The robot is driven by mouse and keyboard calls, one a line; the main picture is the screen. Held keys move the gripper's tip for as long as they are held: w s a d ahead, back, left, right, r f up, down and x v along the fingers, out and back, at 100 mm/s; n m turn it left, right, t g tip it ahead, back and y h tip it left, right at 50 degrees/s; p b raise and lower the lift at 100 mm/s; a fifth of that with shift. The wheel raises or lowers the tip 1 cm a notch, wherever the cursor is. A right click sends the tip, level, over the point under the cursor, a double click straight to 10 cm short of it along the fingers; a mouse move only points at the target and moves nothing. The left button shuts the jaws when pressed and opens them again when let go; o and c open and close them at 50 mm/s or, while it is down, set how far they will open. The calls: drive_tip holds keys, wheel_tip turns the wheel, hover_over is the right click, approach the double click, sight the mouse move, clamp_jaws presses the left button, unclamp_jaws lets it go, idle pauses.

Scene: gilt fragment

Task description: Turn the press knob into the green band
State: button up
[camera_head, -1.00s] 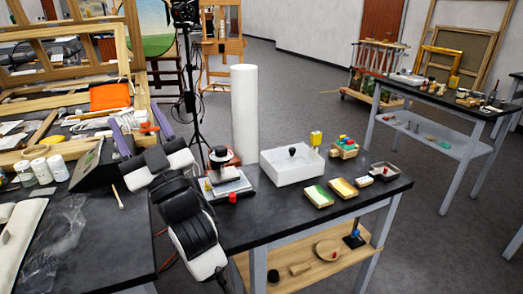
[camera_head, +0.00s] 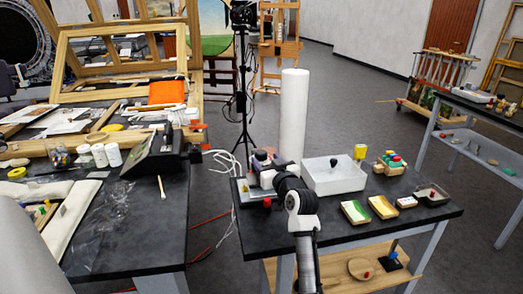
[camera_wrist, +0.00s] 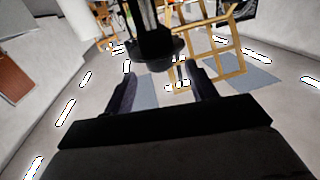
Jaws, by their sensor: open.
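In the wrist view my gripper (camera_wrist: 163,88) is open, with one dark finger on each side. A black round knob-like part (camera_wrist: 155,47) on a dark shaft shows just beyond the gap between the fingers. I cannot tell whether the fingers touch it. No green band can be made out on the press.
A white box (camera_head: 340,180) with a dark knob stands right of the press, and a tall white roll (camera_head: 293,115) behind it. A cluttered black bench (camera_head: 120,220) is at left, across a gap.

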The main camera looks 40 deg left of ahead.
sight(263, 156)
drive_tip(key=shift+p+x, duration=0.55)
drive_tip(key=shift+x, duration=2)
drive_tip(key=shift+c, duration=0.4)
drive_tip(key=c, duration=0.9)
drive_tip(key=shift+r+t+p, duration=0.15)
drive_tip(key=shift+t+p, duration=0.15)
drive_tip(key=shift+p, duration=0.3)
